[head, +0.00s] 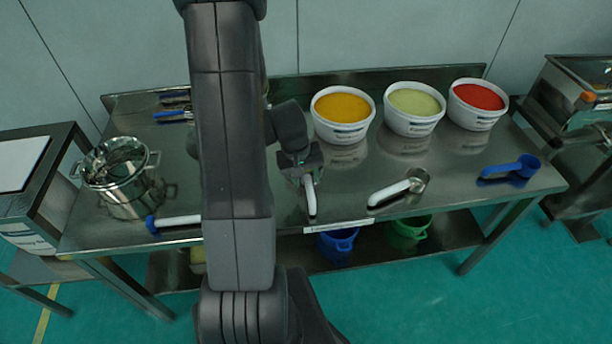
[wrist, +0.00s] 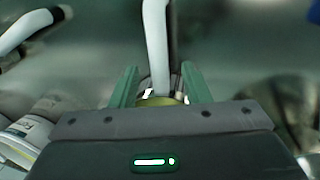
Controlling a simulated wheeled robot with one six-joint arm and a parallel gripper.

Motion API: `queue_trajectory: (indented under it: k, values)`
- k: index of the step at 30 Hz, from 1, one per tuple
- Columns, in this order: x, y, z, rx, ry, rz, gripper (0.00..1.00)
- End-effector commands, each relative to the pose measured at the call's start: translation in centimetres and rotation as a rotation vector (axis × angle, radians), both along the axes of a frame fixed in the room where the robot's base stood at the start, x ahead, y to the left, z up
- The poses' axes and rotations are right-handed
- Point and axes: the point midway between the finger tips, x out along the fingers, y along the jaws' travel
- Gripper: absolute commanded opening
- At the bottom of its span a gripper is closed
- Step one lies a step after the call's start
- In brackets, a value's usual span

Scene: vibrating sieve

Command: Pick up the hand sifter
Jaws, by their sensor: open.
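A white handle (head: 310,195), likely the hand sifter's, lies near the front edge of the steel table, pointing forward. The sifter's head is mostly hidden beneath my gripper (head: 302,172) in the head view. In the wrist view the white handle (wrist: 157,45) runs between the two green fingers of my gripper (wrist: 160,88). The fingers are apart, one on each side of it. A bit of yellowish rim (wrist: 160,101) shows at the handle's base. I cannot tell whether either finger touches it.
Tubs of orange (head: 343,110), pale green (head: 413,105) and red powder (head: 477,103) stand behind right. A white-handled metal scoop (head: 417,180) and a blue scoop (head: 513,169) lie right on the steel table (head: 450,165). A steel pot (head: 122,180) stands left, near a blue-tipped white-handled tool (head: 177,220).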

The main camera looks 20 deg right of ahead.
Motion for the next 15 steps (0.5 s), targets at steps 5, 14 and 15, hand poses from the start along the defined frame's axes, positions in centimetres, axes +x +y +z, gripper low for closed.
queue_trajectory:
  k: [5, 14, 15]
  values:
    - [0.0, -0.5, -2.2, 0.002, 0.005, 0.0, 0.43]
    - [0.0, -0.8, -3.8, 0.001, 0.0, 0.001, 0.43]
    - [0.0, -0.8, -3.7, 0.001, 0.0, 0.0, 0.43]
